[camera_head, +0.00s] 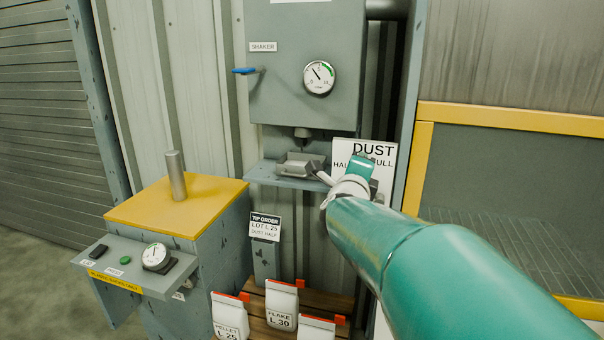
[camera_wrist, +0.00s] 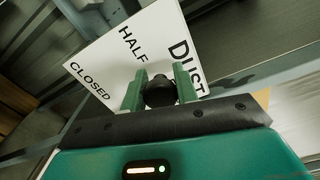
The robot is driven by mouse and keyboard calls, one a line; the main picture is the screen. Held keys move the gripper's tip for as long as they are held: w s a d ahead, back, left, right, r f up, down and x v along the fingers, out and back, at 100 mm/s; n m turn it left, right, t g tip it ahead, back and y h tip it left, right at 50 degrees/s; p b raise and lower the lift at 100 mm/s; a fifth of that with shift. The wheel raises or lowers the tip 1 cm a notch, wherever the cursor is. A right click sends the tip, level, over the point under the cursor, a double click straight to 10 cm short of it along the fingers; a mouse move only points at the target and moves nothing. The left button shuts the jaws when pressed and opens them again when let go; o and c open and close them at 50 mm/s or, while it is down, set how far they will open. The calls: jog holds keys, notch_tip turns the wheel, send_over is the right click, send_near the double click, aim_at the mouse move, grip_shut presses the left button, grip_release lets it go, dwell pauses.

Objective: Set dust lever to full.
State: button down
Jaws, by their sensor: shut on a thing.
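The dust lever's dark round knob (camera_wrist: 161,93) sits between the two green fingers of my gripper (camera_wrist: 160,84) in the wrist view, and the fingers are shut on it. Behind it, the white dust sign (camera_wrist: 120,60) reads CLOSED, HALF and DUST; its FULL end is hidden by my gripper. In the head view the dust sign (camera_head: 381,151) shows DUST and parts of HALF and FULL. There my arm and wrist cover its lower part, hiding the lever and fingertips. I cannot tell exactly which mark the lever points to.
A grey shaker box (camera_head: 305,75) with a gauge and blue handle hangs above a small shelf (camera_head: 263,174). A yellow-topped cabinet (camera_head: 150,208) stands left. Several labelled bags (camera_head: 282,305) stand below. A tip order card (camera_head: 265,227) reads LOT L 25, DUST HALF. A yellow-framed panel (camera_head: 520,119) is right.

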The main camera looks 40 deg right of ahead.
aim_at(385, 158)
jog(key=shift+s+d+r+m, duration=0.25)
jog(key=shift+s+d+m, duration=0.4)
jog(key=shift+m, duration=0.4)
jog(key=shift+s+d+r+m, duration=0.2)
jog(key=shift+s+d+m, duration=0.25)
jog(key=shift+s+m, duration=0.45)
jog(key=shift+s+d+r+m, duration=0.25)
jog(key=shift+s+d+m, duration=0.3)
jog(key=shift+m, duration=0.6)
jog(key=c, duration=1.1)
grip_release()
jog(key=shift+d+f, duration=0.1)
jog(key=shift+d, duration=0.1)
jog(key=shift+o, duration=0.2)
jog(key=shift+a, duration=0.15)
jog(key=shift+s+a, duration=0.2)
jog(key=shift+a, duration=0.1)
jog(key=v, duration=1.3)
